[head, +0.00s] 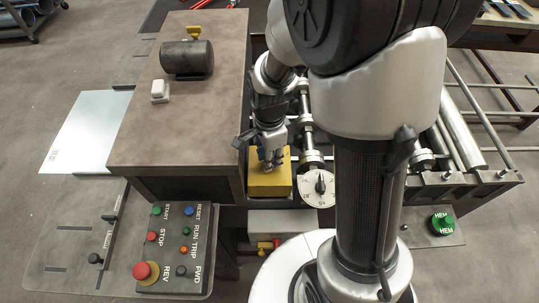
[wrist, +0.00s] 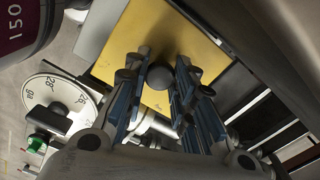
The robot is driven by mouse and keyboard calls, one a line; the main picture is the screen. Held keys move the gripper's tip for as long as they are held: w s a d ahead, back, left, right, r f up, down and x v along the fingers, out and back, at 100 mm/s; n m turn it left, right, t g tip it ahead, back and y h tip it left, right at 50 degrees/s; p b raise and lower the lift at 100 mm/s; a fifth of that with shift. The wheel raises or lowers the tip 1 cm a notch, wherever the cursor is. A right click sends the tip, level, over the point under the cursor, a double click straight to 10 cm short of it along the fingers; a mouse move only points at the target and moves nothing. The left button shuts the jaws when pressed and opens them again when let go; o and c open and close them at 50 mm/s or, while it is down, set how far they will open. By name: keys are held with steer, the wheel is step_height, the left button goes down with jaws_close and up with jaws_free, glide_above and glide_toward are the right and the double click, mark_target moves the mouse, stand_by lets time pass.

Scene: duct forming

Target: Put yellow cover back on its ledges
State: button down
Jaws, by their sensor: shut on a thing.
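The yellow cover (head: 268,186) is a flat-topped plate or box lid between the brown cabinet and the white dial in the head view. It fills the upper middle of the wrist view (wrist: 150,35), with a round dark knob (wrist: 160,76) on it. My gripper (head: 270,163) is over the cover, pointing down. In the wrist view its fingers (wrist: 161,88) are on both sides of the knob, shut on it. The ledges are hidden, and I cannot tell whether the cover rests on them or hangs above.
The brown cabinet (head: 180,100) stands close to the left of the cover. The white dial (head: 318,189) is just right of it. Rollers and rails (head: 465,140) lie further right. A button panel (head: 172,248) is at the front left. A grey box (head: 285,223) sits below the cover.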

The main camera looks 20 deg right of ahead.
steer(key=shift+f, duration=0.15)
stand_by(0.4)
steer(key=shift+f+b, duration=0.45)
steer(key=c, duration=1.3)
jaws_free()
steer(key=shift+o, duration=0.4)
steer(key=o, duration=0.4)
steer(key=shift+c, duration=0.2)
